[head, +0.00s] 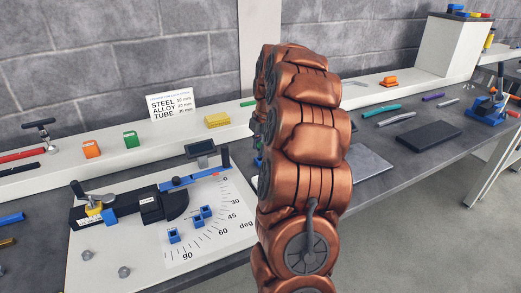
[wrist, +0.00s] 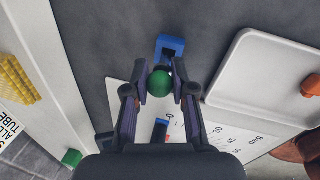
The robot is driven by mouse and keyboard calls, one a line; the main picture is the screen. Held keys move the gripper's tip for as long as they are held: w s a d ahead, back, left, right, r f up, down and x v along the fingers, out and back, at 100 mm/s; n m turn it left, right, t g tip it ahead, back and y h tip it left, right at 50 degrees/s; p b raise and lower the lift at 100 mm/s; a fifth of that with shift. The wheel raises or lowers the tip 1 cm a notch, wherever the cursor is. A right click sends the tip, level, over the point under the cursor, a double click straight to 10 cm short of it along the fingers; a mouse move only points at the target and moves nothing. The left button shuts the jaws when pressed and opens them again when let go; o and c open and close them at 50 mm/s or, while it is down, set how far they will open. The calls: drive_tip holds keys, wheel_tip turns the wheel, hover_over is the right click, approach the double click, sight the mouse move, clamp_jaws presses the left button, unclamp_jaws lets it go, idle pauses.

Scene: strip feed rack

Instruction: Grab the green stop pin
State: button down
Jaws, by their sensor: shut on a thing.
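The green stop pin (wrist: 159,84) shows in the wrist view as a round green knob between my fingertips. My gripper (wrist: 160,86) is shut on it, with one dark finger on each side. The lower part of the pin is hidden beneath the knob. A blue block (wrist: 171,45) with a dark slot lies just beyond the fingertips. In the head view my copper-coloured arm hides most of the gripper and the pin.
A white plate with an angle scale (head: 225,215) carries blue stops and a dark clamp. Orange and green blocks (head: 130,140) and a yellow block (head: 217,120) stand on the white ledge. A white tray (wrist: 255,80) lies right of my gripper in the wrist view.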

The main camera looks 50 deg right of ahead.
drive_tip(key=shift+r, duration=0.15)
drive_tip(key=shift+r+b, duration=0.35)
drive_tip(key=shift+r, duration=1.25)
drive_tip(key=s+a+b, duration=0.1)
drive_tip(key=s+a, duration=0.2)
drive_tip(key=a, duration=0.4)
drive_tip(key=s+a+r+b, duration=0.1)
drive_tip(key=s+a, duration=0.3)
drive_tip(key=a, duration=0.3)
drive_tip(key=shift+a+r, duration=0.2)
drive_tip(key=shift+r, duration=0.05)
